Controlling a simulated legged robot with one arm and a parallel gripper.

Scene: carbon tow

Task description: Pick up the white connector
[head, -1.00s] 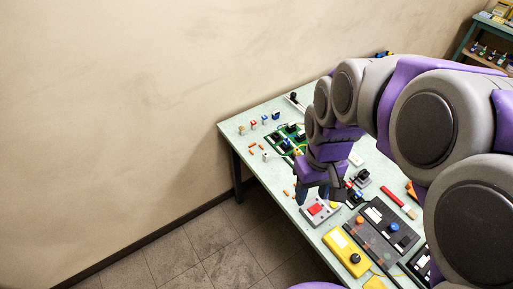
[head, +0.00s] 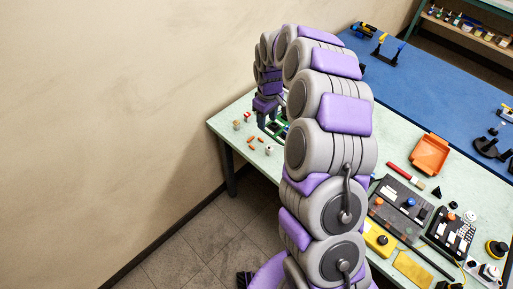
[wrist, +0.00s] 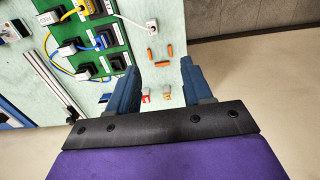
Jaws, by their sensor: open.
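My gripper (head: 267,118) is open and empty, high over the far left corner of the pale green bench, pointing down. In the wrist view its two blue-grey fingers (wrist: 160,82) stand apart. A white connector (wrist: 152,25) with a thin pale cable lies on the bench beyond the fingertips, beside the green board. A small white piece near the bench's left edge (head: 268,150) in the head view appears to be the same one. The green board (wrist: 112,42) carries black sockets with a yellow plug (wrist: 84,6) and a blue plug (wrist: 104,40). My arm hides much of the board in the head view.
Orange pieces (wrist: 151,56) lie close to the white connector. Small red-and-white and orange-and-white blocks (wrist: 167,93) lie nearer the fingers. A wall (head: 110,110) runs behind the bench. An orange tray (head: 430,154) and black panels are at the right.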

